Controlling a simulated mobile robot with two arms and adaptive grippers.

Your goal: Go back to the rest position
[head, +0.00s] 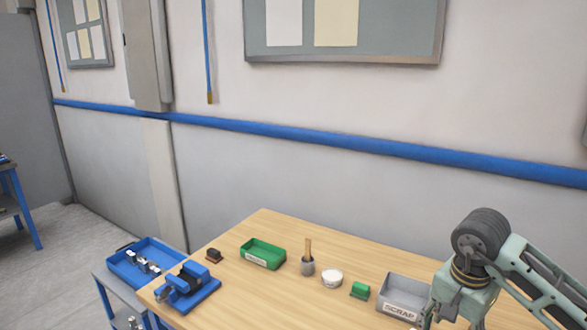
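My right arm (480,250) comes in from the right edge, bent over the right end of the wooden workbench (240,287). Its lower part runs down past the grey bin marked SCRAP (404,309) and out of the bottom of the view. I cannot see the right gripper's fingers. My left arm and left gripper are not in view.
On the bench stand a blue vise (187,286), a small dark block (214,255), a green bin (263,252), a grey cup with a wooden handle (307,266), a white bowl (332,278) and a green block (359,290). A blue tray (125,262) with metal parts is at left.

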